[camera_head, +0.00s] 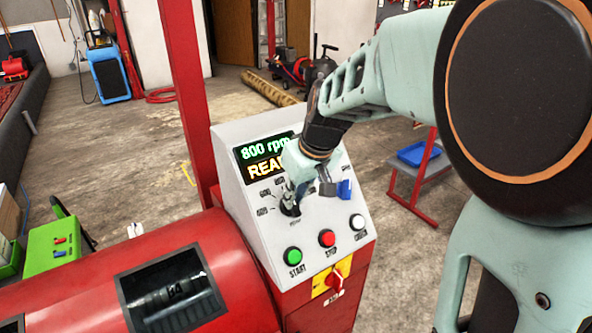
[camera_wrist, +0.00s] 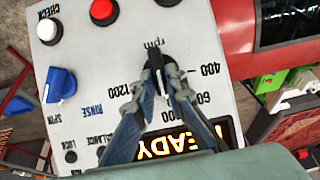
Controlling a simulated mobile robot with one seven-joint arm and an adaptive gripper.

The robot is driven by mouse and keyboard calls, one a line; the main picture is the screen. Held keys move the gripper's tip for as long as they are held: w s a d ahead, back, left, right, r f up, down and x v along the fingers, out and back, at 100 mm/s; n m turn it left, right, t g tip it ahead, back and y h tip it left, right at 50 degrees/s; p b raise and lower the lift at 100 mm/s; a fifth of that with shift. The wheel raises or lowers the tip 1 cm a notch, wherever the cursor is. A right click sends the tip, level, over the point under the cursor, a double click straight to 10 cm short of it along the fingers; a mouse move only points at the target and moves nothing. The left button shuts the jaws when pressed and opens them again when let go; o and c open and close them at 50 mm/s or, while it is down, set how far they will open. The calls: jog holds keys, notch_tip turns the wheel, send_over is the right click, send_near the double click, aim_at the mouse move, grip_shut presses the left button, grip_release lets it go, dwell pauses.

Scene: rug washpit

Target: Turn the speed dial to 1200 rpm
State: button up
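The black speed dial (camera_head: 291,209) sits on the grey control panel (camera_head: 232,148) and is partly hidden by my gripper. In the wrist view the dial's black grip (camera_wrist: 154,58) stands between my fingertips. My gripper (camera_head: 288,192) is at the dial; in the wrist view the fingers (camera_wrist: 159,84) close in on both sides of its grip and seem to touch it. The 1200 mark (camera_wrist: 123,86) shows to the left of the dial, and 400 and 600 to the right. The display (camera_head: 264,152) reads 800 rpm, with "READY" partly covered.
A blue knob (camera_head: 345,189) is right of my gripper. Green START (camera_head: 294,256), red STOP (camera_head: 327,238) and white CHECK (camera_head: 357,221) buttons line the panel's lower edge. A red switch on yellow (camera_head: 338,275) is below. A red post (camera_head: 187,90) stands behind the panel.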

grip_shut()
jog(key=shift+d, duration=0.1)
jog(key=shift+w+d+f+m+g+y+b, duration=0.15)
jog(key=shift+m+y+b, duration=0.1)
jog(key=shift+m+b, duration=0.2)
jog(key=shift+d+m+g+y+b, duration=0.15)
jog(key=shift+m+y+b, duration=0.1)
jog(key=shift+m+b, duration=0.15)
jog(key=m+b, duration=0.1)
jog(key=m+y+b, duration=0.1)
jog(key=m, duration=0.1)
jog(key=m+y+b, duration=0.1)
jog(key=shift+w+d+f+m+g, duration=0.1)
jog(key=shift+d+f+m+g, duration=0.1)
jog(key=shift+d+m+g, duration=0.1)
jog(key=m+y+b, duration=0.2)
jog(key=m, duration=0.1)
jog(key=m+b, duration=0.1)
jog(key=shift+d+f+m+y, duration=0.2)
jog(key=shift+d+m+y, duration=0.05)
jog(key=shift+y, duration=0.15)
jog(key=shift+d+f+m+t+y+b, duration=0.1)
jog(key=shift+m+t+y+b, duration=0.45)
jog(key=shift+m, duration=0.75)
jog(key=shift+s, duration=0.2)
